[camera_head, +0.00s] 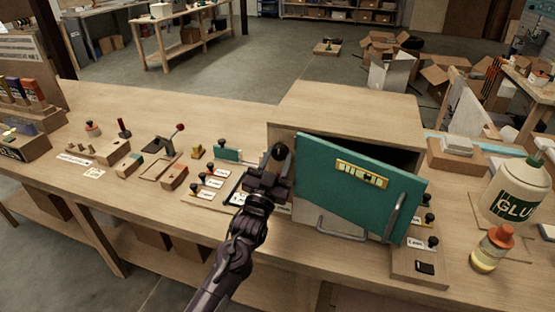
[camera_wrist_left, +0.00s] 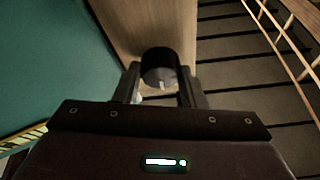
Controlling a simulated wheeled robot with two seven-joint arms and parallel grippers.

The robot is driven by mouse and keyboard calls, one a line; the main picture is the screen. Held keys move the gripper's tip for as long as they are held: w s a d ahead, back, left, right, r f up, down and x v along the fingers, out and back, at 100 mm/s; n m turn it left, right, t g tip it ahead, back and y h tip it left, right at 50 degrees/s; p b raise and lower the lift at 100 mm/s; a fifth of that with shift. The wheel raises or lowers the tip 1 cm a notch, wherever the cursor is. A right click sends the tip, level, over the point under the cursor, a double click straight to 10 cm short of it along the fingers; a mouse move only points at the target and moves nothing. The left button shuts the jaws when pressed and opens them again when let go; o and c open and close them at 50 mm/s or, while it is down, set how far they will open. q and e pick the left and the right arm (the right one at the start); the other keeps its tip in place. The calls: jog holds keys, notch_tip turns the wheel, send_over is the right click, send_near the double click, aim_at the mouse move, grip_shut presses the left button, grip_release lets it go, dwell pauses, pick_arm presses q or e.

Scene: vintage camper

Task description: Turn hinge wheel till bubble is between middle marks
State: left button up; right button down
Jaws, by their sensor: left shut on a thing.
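The hinge wheel (camera_head: 279,151) is a dark round knob at the upper left corner of the teal door (camera_head: 340,205). My left gripper (camera_head: 273,167) is shut on it. In the left wrist view the black wheel (camera_wrist_left: 160,66) sits between the two fingers of my left gripper (camera_wrist_left: 160,80). The door hangs tilted, its top edge sloping down to the right. A yellow level (camera_head: 362,174) with dark marks is fixed near the door's top; the bubble is too small to place against the marks. My right gripper is out of view.
The door is on a wooden box (camera_head: 345,105) on the workbench (camera_head: 100,195). A metal handle (camera_head: 391,218) is at the door's right. A glue bottle (camera_head: 515,190) and a small orange-capped bottle (camera_head: 491,250) stand at right. Small labelled blocks (camera_head: 205,183) lie left of the gripper.

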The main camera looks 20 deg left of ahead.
pick_arm(q)
jog(key=m+h, duration=0.2)
jog(key=m, duration=0.2)
jog(key=m+g+h, duration=0.1)
jog(key=m+h, duration=0.1)
jog(key=m, duration=0.2)
jog(key=shift+a, duration=0.2)
jog(key=m+g, duration=0.1)
jog(key=m, duration=0.2)
jog(key=m+g+h, duration=0.1)
jog(key=m, duration=0.2)
jog(key=shift+r+m+g+h+b, duration=0.1)
jog(key=shift+m+g+h+b, duration=0.2)
jog(key=o, duration=0.7)
jog(key=shift+s, duration=0.1)
